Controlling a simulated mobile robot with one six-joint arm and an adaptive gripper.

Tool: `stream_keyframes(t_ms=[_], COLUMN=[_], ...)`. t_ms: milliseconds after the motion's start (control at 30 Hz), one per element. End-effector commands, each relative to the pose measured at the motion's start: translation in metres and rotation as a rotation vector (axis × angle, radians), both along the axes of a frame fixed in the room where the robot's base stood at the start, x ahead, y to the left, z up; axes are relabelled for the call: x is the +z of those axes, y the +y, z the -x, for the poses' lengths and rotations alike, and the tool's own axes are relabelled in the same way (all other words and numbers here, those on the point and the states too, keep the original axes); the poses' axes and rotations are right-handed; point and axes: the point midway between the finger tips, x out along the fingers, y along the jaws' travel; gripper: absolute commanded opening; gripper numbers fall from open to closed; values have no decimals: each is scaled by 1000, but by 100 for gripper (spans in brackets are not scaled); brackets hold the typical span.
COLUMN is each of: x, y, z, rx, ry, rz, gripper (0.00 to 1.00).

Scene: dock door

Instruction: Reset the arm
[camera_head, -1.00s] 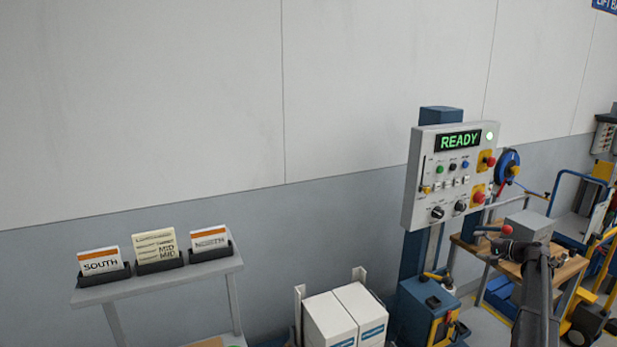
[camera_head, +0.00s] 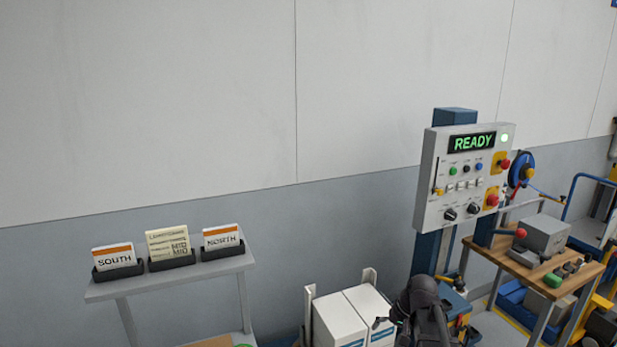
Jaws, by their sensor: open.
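My dark arm (camera_head: 425,308) shows at the bottom of the head view, in front of the control post and to the right of the white boxes. My gripper (camera_head: 384,323) is small and dark at the arm's left end, over the right side of the boxes in the picture. It is open, and I see nothing held in it. Its fingertips are too small to make out in detail.
A control panel (camera_head: 465,175) reading READY stands on a blue post. White boxes (camera_head: 345,318) stand below. A shelf (camera_head: 170,284) at left bears SOUTH, middle and NORTH card holders. A wooden bench (camera_head: 520,268) with a grey device (camera_head: 543,236) is at right.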

Motion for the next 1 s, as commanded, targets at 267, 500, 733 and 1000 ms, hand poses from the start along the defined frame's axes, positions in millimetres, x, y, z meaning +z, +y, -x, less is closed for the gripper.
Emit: stream_keyframes(t_ms=[267, 500, 733, 1000], x=[-11, -12, -12, -12], y=[42, 52, 52, 52], z=[91, 123, 124, 124], rx=[145, 199, 204, 204], ry=[81, 107, 110, 109], rz=[233, 337, 349, 348], gripper=[100, 100, 100, 100])
